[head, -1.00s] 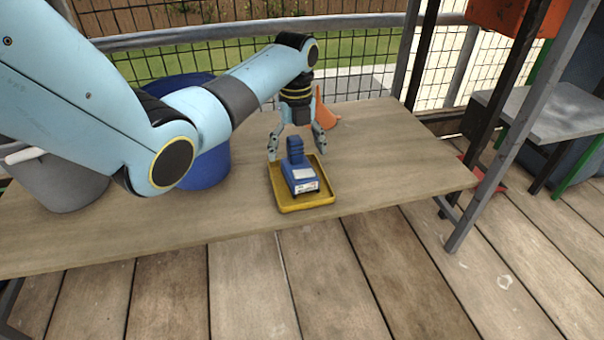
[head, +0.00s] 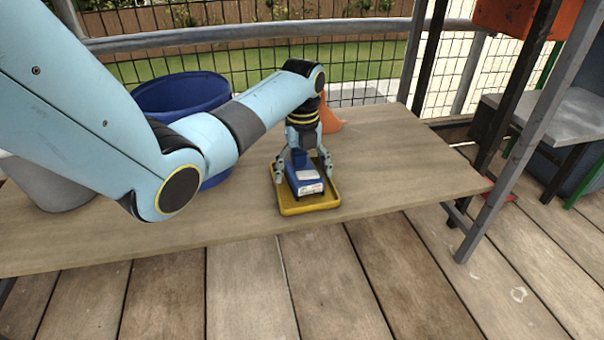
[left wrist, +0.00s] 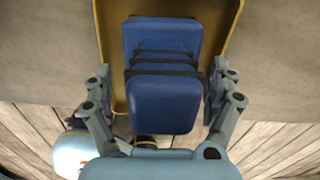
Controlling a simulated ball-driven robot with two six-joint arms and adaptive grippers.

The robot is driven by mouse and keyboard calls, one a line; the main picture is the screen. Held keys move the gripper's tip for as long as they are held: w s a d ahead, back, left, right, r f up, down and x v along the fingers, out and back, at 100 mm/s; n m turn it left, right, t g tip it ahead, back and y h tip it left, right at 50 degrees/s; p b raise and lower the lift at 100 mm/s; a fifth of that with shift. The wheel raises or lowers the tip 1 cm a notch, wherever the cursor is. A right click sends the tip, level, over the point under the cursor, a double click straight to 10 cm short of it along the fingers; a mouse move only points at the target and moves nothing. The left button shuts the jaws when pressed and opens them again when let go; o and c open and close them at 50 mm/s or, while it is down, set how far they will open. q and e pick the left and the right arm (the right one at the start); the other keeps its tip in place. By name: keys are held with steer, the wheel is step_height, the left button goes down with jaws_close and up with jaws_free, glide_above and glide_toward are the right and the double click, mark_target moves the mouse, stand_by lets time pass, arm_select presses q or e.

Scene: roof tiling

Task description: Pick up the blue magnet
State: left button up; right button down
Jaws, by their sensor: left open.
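The blue magnet (head: 305,181) sits in a yellow tray (head: 312,209) on the wooden table. It has a raised blue top and a pale label on its near face. My left gripper (head: 304,172) points down over the magnet with its fingers spread on either side. In the left wrist view, the blue magnet (left wrist: 162,75) with dark bands lies between the open fingers of my left gripper (left wrist: 163,92). Gaps show between the fingers and the magnet. The magnet's upper part is partly hidden by the gripper in the head view. My right gripper is not in view.
A blue bucket (head: 181,93) and a grey bucket (head: 50,186) stand on the table at left. An orange object (head: 330,119) is behind my gripper. The table (head: 400,165) is clear right of the tray. A metal post stands beyond its right end.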

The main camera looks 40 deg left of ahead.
arm_select(q)
steer(key=c, duration=1.5)
steer(key=shift+c, duration=0.7)
steer(key=shift+r, duration=0.2)
